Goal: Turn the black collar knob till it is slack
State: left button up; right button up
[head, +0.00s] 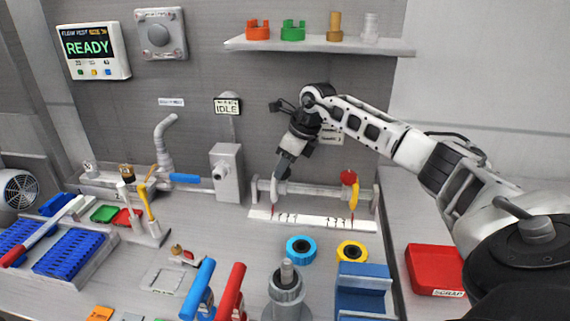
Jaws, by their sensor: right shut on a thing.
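My right gripper (282,174) reaches down from above to the left end of a horizontal rail and is shut at the top of a pale pointer (278,191) there. The black collar knob does not show clearly; it appears to be between the fingers, hidden by them. The pointer hangs from the rail, its red tip over a white scale plate (313,222) with dark and red marks. A second, yellow pointer (349,187) with a red knob (348,176) sits at the rail's right end. My left gripper is not in view.
A grey box (228,172) stands just left of the rail. Blue (301,249) and yellow (352,252) rings lie in front, near a grey post (287,285) and red and blue handles. A shelf (320,45) hangs above. A red scrap bin (435,270) is at right.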

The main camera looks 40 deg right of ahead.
jog(key=o, duration=1)
jog(key=shift+r, duration=0.15)
jog(key=shift+s+d+r, duration=0.15)
jog(key=shift+r, duration=0.15)
pick_arm(q)
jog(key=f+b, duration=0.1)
jog(key=b, duration=0.2)
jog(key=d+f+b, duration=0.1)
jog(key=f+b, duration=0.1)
jog(key=b, duration=0.2)
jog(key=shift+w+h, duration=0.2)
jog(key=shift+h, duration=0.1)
pick_arm(e)
jog(key=s+d+r, duration=0.2)
jog(key=s, duration=0.4)
jog(key=s+d+r, duration=0.1)
jog(key=s+d, duration=0.2)
jog(key=s, duration=0.3)
jog(key=shift+s+d+r, duration=0.2)
jog(key=shift+d+r, duration=0.1)
jog(key=shift+r, duration=0.1)
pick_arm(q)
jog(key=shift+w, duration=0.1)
